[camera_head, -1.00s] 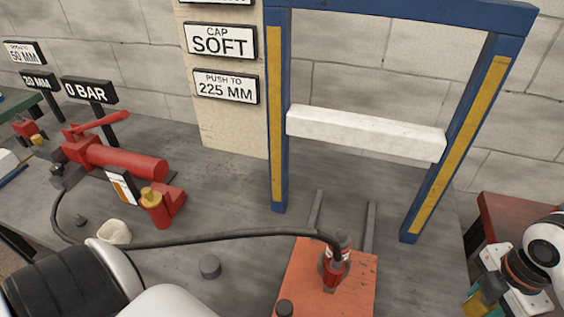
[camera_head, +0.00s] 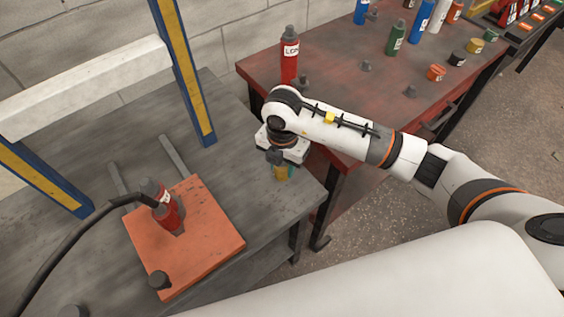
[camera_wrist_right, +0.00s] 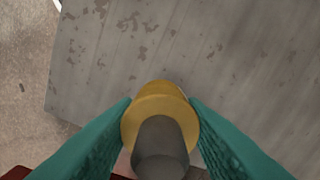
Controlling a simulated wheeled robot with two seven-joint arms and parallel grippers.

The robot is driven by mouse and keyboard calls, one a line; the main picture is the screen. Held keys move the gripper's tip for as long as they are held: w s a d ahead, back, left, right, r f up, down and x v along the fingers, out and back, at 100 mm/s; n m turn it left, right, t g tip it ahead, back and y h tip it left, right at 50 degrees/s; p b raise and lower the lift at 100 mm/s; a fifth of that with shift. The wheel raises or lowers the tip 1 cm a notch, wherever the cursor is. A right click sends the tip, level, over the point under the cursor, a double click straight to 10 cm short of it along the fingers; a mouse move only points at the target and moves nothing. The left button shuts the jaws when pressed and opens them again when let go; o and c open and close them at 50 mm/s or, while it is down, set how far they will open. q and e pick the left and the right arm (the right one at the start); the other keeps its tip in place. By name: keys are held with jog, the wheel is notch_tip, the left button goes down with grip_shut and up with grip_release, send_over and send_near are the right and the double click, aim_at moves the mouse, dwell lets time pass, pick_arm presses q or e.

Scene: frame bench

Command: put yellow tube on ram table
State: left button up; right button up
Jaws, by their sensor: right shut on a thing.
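My right gripper (camera_head: 281,171) is over the right end of the grey bench. It is shut on the yellow tube (camera_head: 279,173), which shows as a small yellow patch between the teal fingers. In the right wrist view the tube's yellow collar (camera_wrist_right: 160,103) and a grey knob (camera_wrist_right: 160,148) sit between both fingers, above the grey bench top. An orange plate (camera_head: 208,232) lies on the bench to the gripper's left, with a red ram cylinder (camera_head: 167,212) upright on it. I cannot tell which surface is the ram table. My left gripper is out of view.
A blue and yellow frame (camera_head: 183,70) with a white crossbar (camera_head: 85,75) stands on the grey bench (camera_head: 235,150). A black hose (camera_head: 62,232) runs to the ram. A red table (camera_head: 345,75) behind my right arm holds a red tube (camera_head: 289,58) and several coloured containers.

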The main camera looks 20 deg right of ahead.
jog(key=shift+f, duration=0.1)
jog(key=o, duration=1.1)
jog(key=shift+r, duration=0.3)
notch_tip(320, 180, up, 12)
jog(key=shift+f, duration=0.1)
